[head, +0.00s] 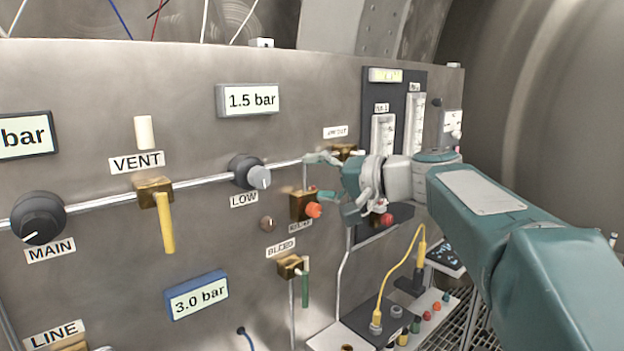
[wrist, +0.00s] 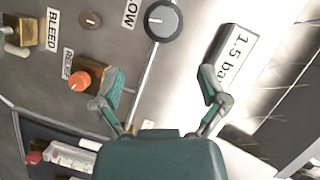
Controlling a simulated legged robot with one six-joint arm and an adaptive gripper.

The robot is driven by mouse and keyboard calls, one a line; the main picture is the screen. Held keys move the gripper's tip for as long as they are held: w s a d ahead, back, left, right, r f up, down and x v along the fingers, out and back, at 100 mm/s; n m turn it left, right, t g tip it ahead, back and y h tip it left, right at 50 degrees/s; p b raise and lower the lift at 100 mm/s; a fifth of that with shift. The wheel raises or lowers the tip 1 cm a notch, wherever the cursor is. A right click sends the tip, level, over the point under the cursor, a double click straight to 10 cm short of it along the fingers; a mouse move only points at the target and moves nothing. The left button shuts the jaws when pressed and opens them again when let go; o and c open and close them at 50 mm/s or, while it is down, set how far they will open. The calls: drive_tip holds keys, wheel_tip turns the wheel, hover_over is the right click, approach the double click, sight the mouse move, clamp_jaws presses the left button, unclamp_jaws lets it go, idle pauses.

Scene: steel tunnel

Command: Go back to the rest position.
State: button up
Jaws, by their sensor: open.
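My gripper (head: 322,177) is at the end of my teal arm, in front of the steel panel (head: 330,80), right of the LOW knob and by the RELIEF valve. In the wrist view my gripper (wrist: 160,92) is open, its two fingers spread with nothing between them. The orange RELIEF knob (head: 313,210) on its brass block shows just beside the left finger in the wrist view (wrist: 79,81). The grey LOW knob (wrist: 161,20) lies beyond the fingertips. I cannot tell whether a finger touches the relief block.
The panel also holds the MAIN knob (head: 38,218), the yellow VENT lever (head: 165,222), the green BLEED lever (head: 305,284) and gauges reading 1.5 bar (head: 250,99) and 3.0 bar (head: 197,295). A yellow cable (head: 402,264) loops below my arm. Open tunnel space lies to the right.

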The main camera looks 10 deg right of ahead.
drive_tip(key=s+d+f+n+g+h, duration=0.1)
drive_tip(key=s+f+h, duration=0.3)
drive_tip(key=s+f, duration=0.5)
drive_tip(key=s+d+f+g+h, duration=0.1)
drive_tip(key=s+d+f+h, duration=0.2)
drive_tip(key=s+f, duration=0.6)
drive_tip(key=s+d+f+n+g+h, duration=0.1)
drive_tip(key=s+d+f+h, duration=0.2)
drive_tip(key=s+f+h, duration=0.3)
drive_tip(key=s+f, duration=0.3)
drive_tip(key=shift+s+n+g, duration=0.25)
drive_tip(key=shift+n+g, duration=0.05)
idle(1.3)
